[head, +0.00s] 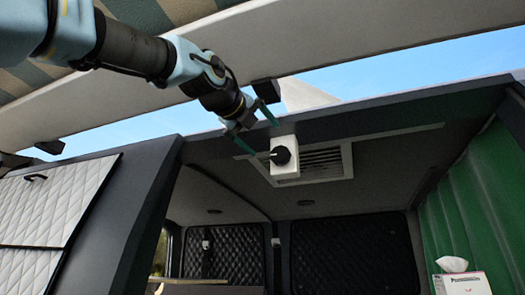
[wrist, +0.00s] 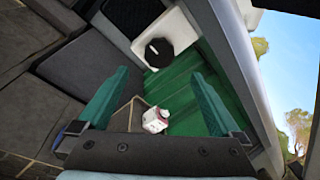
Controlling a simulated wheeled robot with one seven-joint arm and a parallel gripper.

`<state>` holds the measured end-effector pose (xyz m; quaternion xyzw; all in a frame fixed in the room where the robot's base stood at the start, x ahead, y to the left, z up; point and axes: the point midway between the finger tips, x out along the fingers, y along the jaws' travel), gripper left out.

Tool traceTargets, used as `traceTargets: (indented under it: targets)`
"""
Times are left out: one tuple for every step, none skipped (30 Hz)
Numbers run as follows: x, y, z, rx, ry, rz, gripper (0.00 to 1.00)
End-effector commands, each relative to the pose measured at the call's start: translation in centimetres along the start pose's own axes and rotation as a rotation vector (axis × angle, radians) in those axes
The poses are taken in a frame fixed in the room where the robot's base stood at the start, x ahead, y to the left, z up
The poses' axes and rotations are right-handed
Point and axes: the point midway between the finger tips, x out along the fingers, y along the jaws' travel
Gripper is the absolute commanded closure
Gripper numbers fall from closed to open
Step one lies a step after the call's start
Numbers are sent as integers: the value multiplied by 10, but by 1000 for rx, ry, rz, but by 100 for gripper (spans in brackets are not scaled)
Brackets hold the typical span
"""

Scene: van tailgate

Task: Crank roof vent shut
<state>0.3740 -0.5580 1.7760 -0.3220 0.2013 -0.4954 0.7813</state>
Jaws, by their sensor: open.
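The roof vent (head: 325,162) is a pale slatted panel in the van ceiling. I cannot tell how far its slats are open. A white box (head: 287,172) at its near left edge carries a round black knob (head: 281,155). In the wrist view the knob (wrist: 159,53) has a white mark and sits on the white box (wrist: 180,32), beyond my fingertips. My gripper (head: 257,131) is open, its two green fingers spread. It is up and left of the knob in the head view, apparently apart from it. In the wrist view nothing is between the fingers of my gripper (wrist: 162,80).
The tailgate's dark upper frame (head: 400,112) runs close behind my gripper. A green curtain (head: 465,195) hangs at right, with a tissue box (head: 462,284) below it. A quilted white panel (head: 60,205) is at left. The space under the ceiling looks free.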

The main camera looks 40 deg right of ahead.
Motion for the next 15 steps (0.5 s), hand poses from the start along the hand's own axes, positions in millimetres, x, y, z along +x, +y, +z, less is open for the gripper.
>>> traceTargets:
  targets:
    - [9, -1, 2, 0, 3, 5, 0]
    - [14, -1, 2, 0, 3, 5, 0]
    - [22, -1, 2, 0, 2, 6, 0]
    - [27, -1, 3, 0, 3, 6, 0]
    - [34, -1, 3, 0, 3, 7, 0]
    - [41, -1, 3, 0, 2, 6, 0]
    - [47, -1, 3, -1, 3, 7, 0]
    - [53, -1, 2, -2, 3, 6, 0]
    - [60, -1, 3, -2, 3, 5, 0]
    - [65, -1, 2, -2, 3, 6, 0]
    - [70, 0, 2, -2, 4, 6, 0]
    - [75, 0, 2, -2, 2, 5, 0]
    - [79, 0, 2, -2, 2, 5, 0]
    - [83, 0, 2, -2, 3, 5, 0]
    - [87, 0, 1, -2, 3, 5, 0]
